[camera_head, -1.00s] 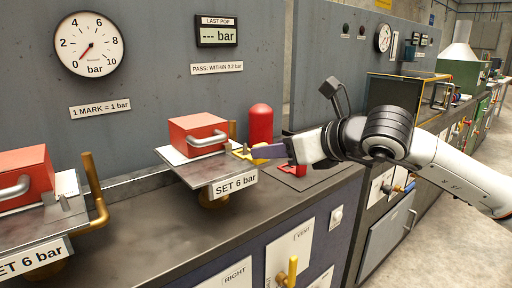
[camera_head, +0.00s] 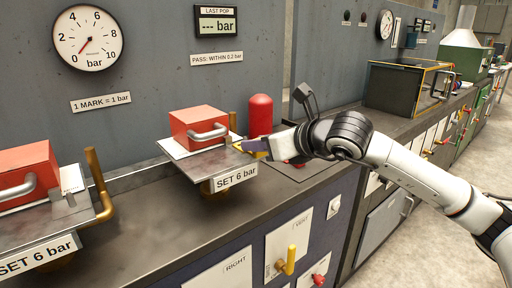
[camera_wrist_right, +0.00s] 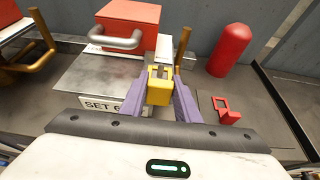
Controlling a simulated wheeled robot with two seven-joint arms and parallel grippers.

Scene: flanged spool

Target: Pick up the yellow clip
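The yellow clip (camera_wrist_right: 159,88) shows between the two purple fingers of my right gripper (camera_wrist_right: 160,84) in the right wrist view. The fingers lie close along both its sides; whether they press on it I cannot tell. In the head view my right gripper (camera_head: 246,146) reaches in from the right to the right edge of the middle plate, beside the red block. The clip is mostly hidden there, with only a little yellow showing near the fingertips. My left gripper is not in view.
A red block with a grey handle (camera_head: 201,126) sits on the plate labelled SET 6 bar (camera_head: 235,178). A red rounded cylinder (camera_head: 260,114) stands behind my gripper. A brass pipe (camera_head: 98,185) rises at the left. The bench top (camera_head: 150,232) in front is clear.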

